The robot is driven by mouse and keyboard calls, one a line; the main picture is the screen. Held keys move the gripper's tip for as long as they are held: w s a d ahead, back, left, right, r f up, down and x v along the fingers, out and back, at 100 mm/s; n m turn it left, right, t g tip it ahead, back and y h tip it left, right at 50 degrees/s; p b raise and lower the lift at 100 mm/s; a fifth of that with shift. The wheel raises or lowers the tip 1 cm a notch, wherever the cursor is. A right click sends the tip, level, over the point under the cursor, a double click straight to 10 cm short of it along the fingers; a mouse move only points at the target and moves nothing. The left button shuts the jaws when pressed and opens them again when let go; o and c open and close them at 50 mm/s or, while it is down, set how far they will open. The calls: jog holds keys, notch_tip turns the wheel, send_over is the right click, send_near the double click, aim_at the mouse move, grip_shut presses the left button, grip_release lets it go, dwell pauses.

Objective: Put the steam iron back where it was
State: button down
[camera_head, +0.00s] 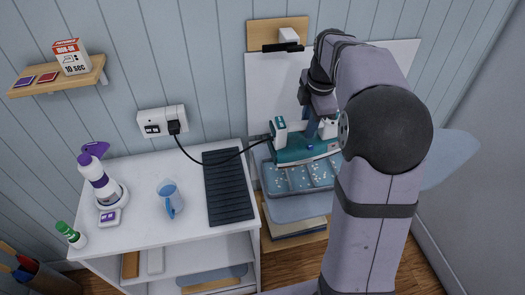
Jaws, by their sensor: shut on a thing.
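The steam iron (292,155), teal with white parts, is at the right of the counter, over the blue ironing surface. My gripper (311,130) reaches down onto it from above and is shut on its upper part. My arm hides the iron's right end. I cannot tell whether the iron touches the cloth below. Its black cord (215,163) runs left to a plug in the white wall socket (153,123).
A patterned blue cloth (297,181) lies on the ironing surface (450,160). The counter also holds a blue-and-white jug (170,200), a white-and-purple bottle (98,177) and a green-capped bottle (70,235). A wooden shelf (55,77) carries a box at the upper left.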

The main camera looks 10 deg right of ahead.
jog(key=shift+w+a+r, duration=0.1)
jog(key=shift+w+r, duration=0.05)
jog(key=shift+w, duration=0.05)
jog(key=shift+w+a+m, duration=0.35)
jog(key=shift+a+m, duration=0.05)
jog(key=shift+a, duration=0.05)
jog(key=w+a+f+m+g+h+p, duration=0.1)
jog(key=w+a+m, duration=0.2)
jog(key=a+m, duration=0.5)
jog(key=w+a+m+g+h+p, duration=0.1)
jog(key=w+a+m+p, duration=0.1)
jog(key=a+m, duration=0.7)
jog(key=w+a, duration=0.1)
jog(key=a, duration=0.5)
jog(key=shift+w+a+f, duration=0.2)
jog(key=shift+w+f, duration=0.15)
jog(key=shift+w, duration=0.05)
jog(key=shift+f, duration=0.1)
notch_tip(320, 180, down, 10)
jog(key=p, duration=0.2)
